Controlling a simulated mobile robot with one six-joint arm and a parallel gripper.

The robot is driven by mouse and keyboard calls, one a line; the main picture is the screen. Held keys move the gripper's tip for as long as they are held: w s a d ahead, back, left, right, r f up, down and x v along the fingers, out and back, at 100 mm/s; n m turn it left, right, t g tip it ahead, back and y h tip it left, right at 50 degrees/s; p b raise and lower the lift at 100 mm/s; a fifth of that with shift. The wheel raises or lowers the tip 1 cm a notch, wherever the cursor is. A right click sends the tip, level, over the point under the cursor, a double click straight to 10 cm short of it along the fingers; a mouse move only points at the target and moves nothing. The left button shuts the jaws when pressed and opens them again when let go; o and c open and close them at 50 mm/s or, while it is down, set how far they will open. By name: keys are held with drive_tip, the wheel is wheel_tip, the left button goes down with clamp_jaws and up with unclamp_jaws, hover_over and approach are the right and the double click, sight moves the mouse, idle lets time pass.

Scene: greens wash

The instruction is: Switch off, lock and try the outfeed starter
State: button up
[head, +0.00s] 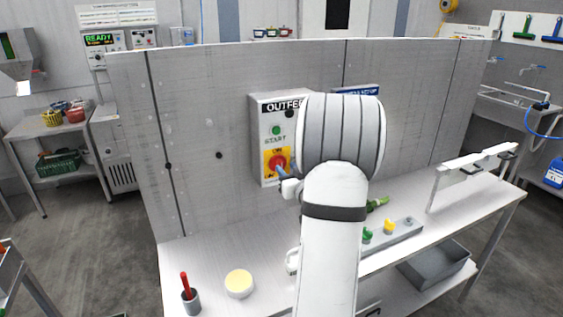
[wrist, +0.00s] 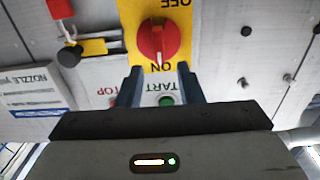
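The outfeed starter (head: 258,150) is a light box on the grey panel, partly hidden by my arm in the head view. A red rotary knob (wrist: 158,40) sits on its yellow plate (wrist: 130,12). The wrist view is upside down, with OFF at the top and ON at the bottom. The knob's ridge looks upright, along the ON–OFF line. A green START button (wrist: 166,100) shows between my fingers; the STOP button is mostly hidden. My gripper (wrist: 159,72) is open and empty, its fingertips just short of the knob, one to each side. Contact is not visible.
In the wrist view, a red block (wrist: 60,8) and a black-and-yellow piece (wrist: 92,47) are beside the starter. Below on the bench are a cup with a red-handled tool (head: 190,296), a yellow-topped tub (head: 239,284) and a grey holder (head: 402,233) with coloured pieces.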

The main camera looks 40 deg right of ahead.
sight(282, 163)
drive_tip(key=p+x, duration=0.1)
drive_tip(key=x, duration=0.3)
drive_tip(key=shift+c, duration=0.4)
